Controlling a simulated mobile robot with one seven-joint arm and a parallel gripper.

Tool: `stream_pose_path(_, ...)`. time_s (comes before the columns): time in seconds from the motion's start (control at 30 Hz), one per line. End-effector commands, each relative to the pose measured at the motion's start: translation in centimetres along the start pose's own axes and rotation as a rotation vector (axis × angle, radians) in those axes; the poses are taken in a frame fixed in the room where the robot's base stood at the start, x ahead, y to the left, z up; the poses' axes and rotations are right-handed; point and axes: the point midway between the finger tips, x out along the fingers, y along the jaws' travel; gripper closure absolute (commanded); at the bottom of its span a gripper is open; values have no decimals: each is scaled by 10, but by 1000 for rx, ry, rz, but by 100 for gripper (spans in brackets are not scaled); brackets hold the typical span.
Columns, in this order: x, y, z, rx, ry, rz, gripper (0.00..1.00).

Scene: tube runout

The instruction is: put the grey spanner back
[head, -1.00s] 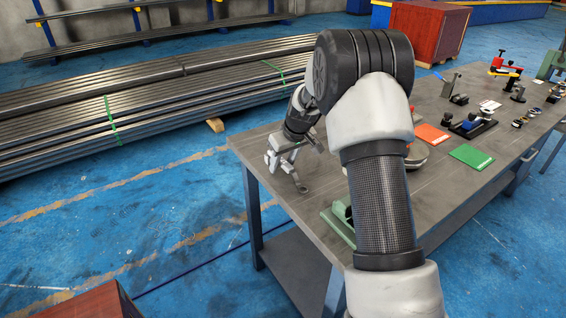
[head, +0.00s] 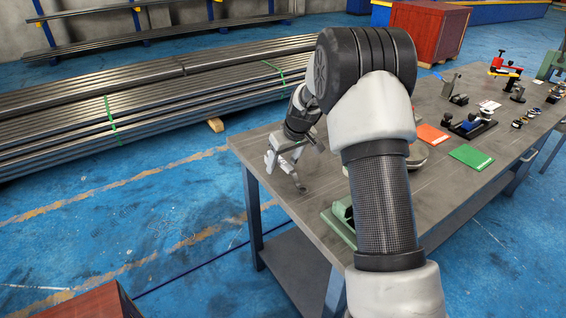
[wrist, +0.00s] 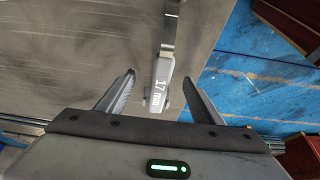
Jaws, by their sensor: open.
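The grey spanner (wrist: 167,45) shows in the wrist view, running up to the top edge of the picture. Its near end carries the white print "17 mm" and lies between my two fingers. My gripper (wrist: 159,78) is open, with a gap on each side of the spanner. The spanner's far end is cut off in the wrist view.
The grey workbench (head: 262,148) has its left edge close to my gripper. A green fixture (head: 338,222) is partly hidden by my arm. Orange (head: 432,134) and green (head: 471,157) cards and several tools lie farther right. Long steel tubes (head: 150,98) are stacked behind.

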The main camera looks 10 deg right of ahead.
Motion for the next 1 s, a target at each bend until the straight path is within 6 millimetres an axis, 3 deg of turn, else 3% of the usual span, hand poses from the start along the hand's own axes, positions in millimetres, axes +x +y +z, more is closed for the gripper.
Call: stream_pose_path(1.0, -52, 0, 0, 1, 0, 0, 40)
